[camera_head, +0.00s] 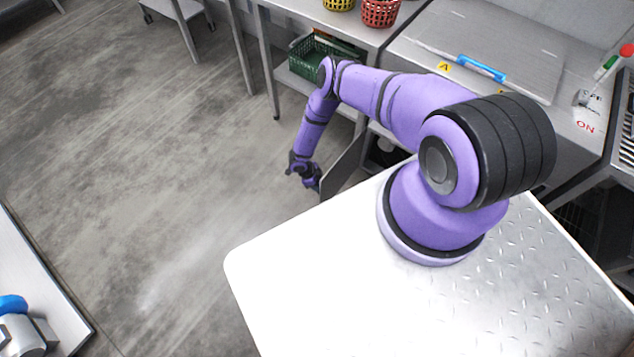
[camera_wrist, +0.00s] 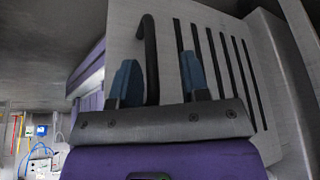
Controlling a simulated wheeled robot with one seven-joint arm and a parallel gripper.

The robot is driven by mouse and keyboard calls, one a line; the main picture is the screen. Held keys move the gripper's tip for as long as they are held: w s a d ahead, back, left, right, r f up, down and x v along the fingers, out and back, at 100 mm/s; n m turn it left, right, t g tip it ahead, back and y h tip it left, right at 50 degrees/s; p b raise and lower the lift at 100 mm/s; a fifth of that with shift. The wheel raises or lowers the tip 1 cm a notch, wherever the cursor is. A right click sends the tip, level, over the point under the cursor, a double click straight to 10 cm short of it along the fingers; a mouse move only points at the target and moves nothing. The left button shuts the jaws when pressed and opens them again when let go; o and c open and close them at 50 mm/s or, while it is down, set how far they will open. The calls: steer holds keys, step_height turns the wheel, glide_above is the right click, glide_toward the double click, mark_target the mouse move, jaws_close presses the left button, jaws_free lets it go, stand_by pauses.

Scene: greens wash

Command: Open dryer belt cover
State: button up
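A light grey panel with dark vertical slots and a black bar handle (camera_wrist: 150,55) fills much of the wrist view; I take this slotted panel (camera_wrist: 215,50) as the cover. In the head view a grey panel (camera_head: 345,166) stands out at an angle from under the bench, beside my gripper (camera_head: 304,174). In the wrist view my gripper (camera_wrist: 160,85) has its two blue fingers well apart. The handle shows between them, closer to the left finger. Whether it touches that finger cannot be told.
A green crate (camera_head: 308,58) sits on the shelf below. The floor (camera_head: 150,170) left of my arm is clear.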

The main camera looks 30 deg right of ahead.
steer(key=shift+r, duration=0.1)
steer(key=v, duration=1)
steer(key=shift+a+r, duration=0.2)
steer(key=shift+r, duration=0.1)
